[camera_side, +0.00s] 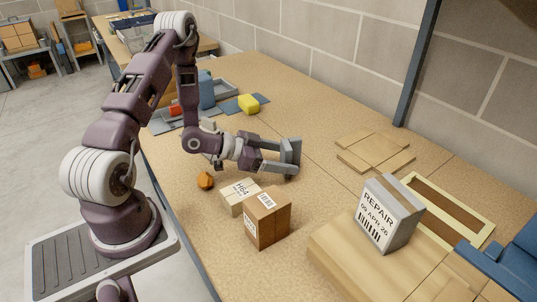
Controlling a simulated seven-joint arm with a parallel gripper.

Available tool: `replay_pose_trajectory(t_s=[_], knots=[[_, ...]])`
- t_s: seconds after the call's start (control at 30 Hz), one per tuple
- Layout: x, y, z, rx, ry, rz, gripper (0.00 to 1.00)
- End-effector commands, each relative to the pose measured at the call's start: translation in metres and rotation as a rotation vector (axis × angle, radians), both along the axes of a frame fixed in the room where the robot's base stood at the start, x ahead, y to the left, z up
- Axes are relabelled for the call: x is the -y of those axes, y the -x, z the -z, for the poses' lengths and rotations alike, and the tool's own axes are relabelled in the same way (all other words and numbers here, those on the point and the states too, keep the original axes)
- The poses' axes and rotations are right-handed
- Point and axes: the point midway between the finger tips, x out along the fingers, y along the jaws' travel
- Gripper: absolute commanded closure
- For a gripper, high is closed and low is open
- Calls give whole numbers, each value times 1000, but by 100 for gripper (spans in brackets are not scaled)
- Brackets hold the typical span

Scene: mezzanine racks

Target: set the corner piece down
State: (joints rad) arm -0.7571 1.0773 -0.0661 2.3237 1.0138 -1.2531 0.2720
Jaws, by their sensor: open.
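My gripper (279,157) reaches right, low over the middle of the bench, with its two grey fingers spread apart. A grey angular piece, which looks like the corner piece (293,154), is upright at the fingertips. Its lower end appears to be at the bench top (325,205). The fingers partly cover it, and I cannot tell whether they touch it.
A small orange object (205,181), a pale box marked H64 (238,197) and a brown carton (267,218) stand in front of my gripper. A grey REPAIR box (388,213) sits on a wooden block at right. Flat boards (374,151) lie behind; a yellow block (248,103) is farther back.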

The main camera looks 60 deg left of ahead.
Motion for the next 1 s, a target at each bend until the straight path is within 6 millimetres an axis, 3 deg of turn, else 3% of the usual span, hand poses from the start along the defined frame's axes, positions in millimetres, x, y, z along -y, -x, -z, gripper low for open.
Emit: replay_pose_trajectory(t_s=[0.3,0.5,0.63,0.77,0.87,0.9,1.0], knots=[[-26,60,-27,0,0,-5,28],[-36,85,-39,1,0,-3,28],[-39,86,-39,-40,-63,8,28],[-56,69,-45,-209,-322,-14,28],[-70,62,-79,-338,-507,-132,28],[-71,64,-100,-377,-550,-198,28],[-51,86,-156,-447,-558,-364,28]])
